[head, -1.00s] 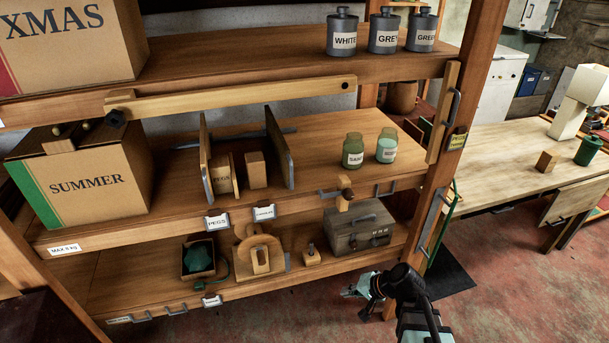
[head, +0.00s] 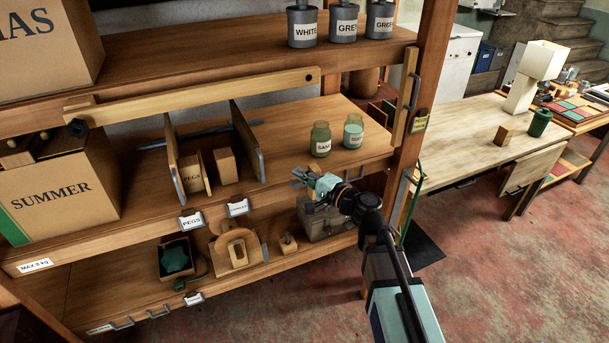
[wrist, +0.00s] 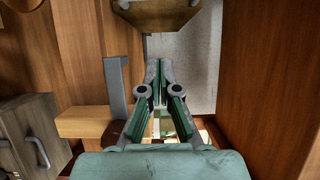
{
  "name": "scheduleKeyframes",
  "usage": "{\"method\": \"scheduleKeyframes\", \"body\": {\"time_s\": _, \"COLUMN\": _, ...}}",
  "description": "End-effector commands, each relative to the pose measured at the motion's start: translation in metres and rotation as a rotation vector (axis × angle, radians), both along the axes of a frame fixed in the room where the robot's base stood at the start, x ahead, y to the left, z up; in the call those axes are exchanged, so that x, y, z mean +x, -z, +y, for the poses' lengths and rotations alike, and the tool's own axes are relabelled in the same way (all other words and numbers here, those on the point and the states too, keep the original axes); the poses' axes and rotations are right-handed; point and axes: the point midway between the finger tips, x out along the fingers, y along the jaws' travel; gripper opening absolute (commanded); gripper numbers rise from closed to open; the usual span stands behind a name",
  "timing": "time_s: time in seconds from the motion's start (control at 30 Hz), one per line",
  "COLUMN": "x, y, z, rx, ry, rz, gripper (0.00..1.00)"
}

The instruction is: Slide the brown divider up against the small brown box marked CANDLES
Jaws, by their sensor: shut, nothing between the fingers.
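On the middle shelf, a tall brown divider (head: 173,160) stands left of two small boxes, and another tall divider (head: 247,143) with a grey front edge stands to their right.
Two jars, one green (head: 320,140) and one pale (head: 353,131), stand on the shelf right of the dividers. Label holders (head: 238,208) line the front edge. A wooden bar (head: 200,94) crosses above. Shelf space between right divider and jars is clear.

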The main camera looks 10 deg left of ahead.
Motion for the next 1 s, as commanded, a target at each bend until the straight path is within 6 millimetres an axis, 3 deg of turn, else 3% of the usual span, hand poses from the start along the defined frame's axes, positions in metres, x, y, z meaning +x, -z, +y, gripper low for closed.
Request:
{"method": "scheduleKeyframes", "body": {"time_s": 0.3, "x": 0.033, "y": -0.003, "z": 0.057, "rx": -0.001, "ry": -0.003, "rz": 0.002, "gripper": 0.00}}
{"method": "scheduleKeyframes", "body": {"time_s": 0.4, "x": 0.016, "y": -0.003, "z": 0.065, "rx": 0.000, "ry": -0.003, "rz": 0.001, "gripper": 0.00}}
{"method": "scheduleKeyframes", "body": {"time_s": 0.63, "x": 0.002, "y": -0.001, "z": 0.079, "rx": -0.001, "ry": 0.000, "rz": 0.000, "gripper": 0.00}}
{"method": "scheduleKeyframes", "body": {"time_s": 1.0, "x": 0.000, "y": 0.000, "z": 0.081, "rx": -0.001, "ry": 0.000, "rz": 0.000, "gripper": 0.00}}
